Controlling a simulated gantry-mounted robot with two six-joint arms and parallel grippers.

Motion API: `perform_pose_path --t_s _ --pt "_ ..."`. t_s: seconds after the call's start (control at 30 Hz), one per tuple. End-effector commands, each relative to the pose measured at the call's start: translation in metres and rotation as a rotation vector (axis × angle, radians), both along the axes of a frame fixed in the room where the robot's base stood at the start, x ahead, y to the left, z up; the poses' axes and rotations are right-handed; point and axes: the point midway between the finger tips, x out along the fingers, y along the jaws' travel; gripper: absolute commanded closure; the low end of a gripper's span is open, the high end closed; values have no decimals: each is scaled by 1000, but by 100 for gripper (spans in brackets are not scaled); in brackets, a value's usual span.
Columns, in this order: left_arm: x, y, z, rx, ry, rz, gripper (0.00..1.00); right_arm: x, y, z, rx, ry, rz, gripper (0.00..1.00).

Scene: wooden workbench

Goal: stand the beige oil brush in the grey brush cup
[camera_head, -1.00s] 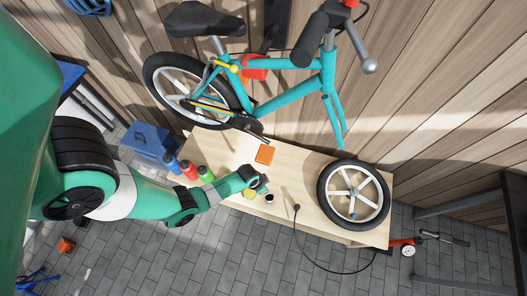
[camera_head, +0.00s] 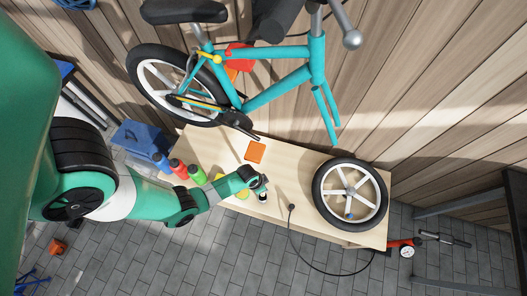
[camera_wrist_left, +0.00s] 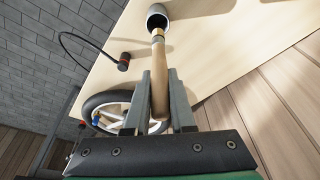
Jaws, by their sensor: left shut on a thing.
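The beige oil brush (camera_wrist_left: 160,78) is held between the two fingers of my left gripper (camera_wrist_left: 159,100) in the left wrist view. Its brass-coloured collar and far end point at the grey brush cup (camera_wrist_left: 150,20), overlapping the near part of the dark mouth. I cannot tell whether the tip is inside the cup or just above it. In the head view my left gripper (camera_head: 260,184) is just above the cup (camera_head: 263,198), near the bench's front edge, and hides most of the brush. My right gripper is not in view.
Blue, red and green bottles (camera_head: 179,168) stand left on the workbench (camera_head: 290,171). An orange block (camera_head: 255,151) lies behind the gripper. A spoked wheel (camera_head: 350,192) lies at the right, with a black hose end (camera_head: 291,207) nearby. A teal bicycle (camera_head: 275,90) is behind.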

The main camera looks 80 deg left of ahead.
Motion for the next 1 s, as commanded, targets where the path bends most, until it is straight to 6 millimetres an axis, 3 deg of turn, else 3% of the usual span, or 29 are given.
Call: perform_pose_path --t_s 0.03,0.7,1.0 --pt "0 0 -10 0 0 0 100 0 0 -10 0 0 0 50" --pt "0 0 -71 0 0 0 100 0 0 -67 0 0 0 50" --pt "0 0 -79 0 -1 0 100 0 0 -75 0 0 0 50"
